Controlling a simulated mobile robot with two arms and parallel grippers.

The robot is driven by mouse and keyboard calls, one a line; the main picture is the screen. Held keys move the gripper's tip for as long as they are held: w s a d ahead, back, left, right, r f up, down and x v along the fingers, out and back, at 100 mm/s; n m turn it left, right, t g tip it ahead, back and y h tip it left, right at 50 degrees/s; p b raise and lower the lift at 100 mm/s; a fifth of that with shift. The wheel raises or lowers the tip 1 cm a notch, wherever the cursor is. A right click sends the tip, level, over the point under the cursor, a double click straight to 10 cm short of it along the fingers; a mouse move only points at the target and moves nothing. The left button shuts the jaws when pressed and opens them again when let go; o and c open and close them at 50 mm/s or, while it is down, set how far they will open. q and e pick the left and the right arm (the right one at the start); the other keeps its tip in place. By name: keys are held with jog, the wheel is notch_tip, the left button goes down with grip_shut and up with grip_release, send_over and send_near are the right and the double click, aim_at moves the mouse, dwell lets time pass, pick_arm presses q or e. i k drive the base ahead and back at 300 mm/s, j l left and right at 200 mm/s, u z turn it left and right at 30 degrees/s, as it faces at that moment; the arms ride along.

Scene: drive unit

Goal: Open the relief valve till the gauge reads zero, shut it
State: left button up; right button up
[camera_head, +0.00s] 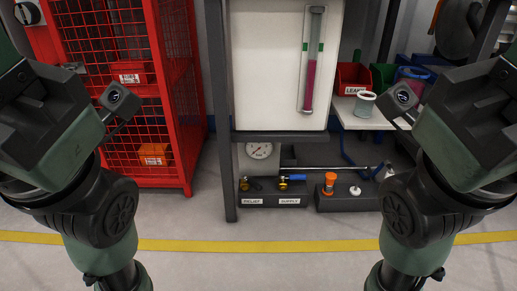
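The round white pressure gauge (259,150) is upright on the frame below the white panel. Its needle is too small to read. The relief valve (250,185) is a small dark fitting with a bit of brass, above the RELIEF label (252,201). Whether it is open or shut cannot be told. To its right, the supply valve (291,179) has a blue lever and brass body above the SUPPLY label (289,201). My two arms come in from left and right, well apart from the valves. Neither gripper's fingers show.
A sight tube (313,60) with magenta liquid hangs on the white panel (265,60). An orange-capped fitting (329,183) sits right of the valves. A red mesh cage (120,90) stands left; a shelf with a white cup (365,103) and bins right. Floor in front is clear.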

aim_at(257, 186)
jog(key=i+l+z, duration=0.15)
jog(key=l, duration=0.25)
jog(key=i+l+z, duration=0.15)
jog(key=l, duration=0.2)
jog(key=i+l+z, duration=0.15)
jog(key=l, duration=0.2)
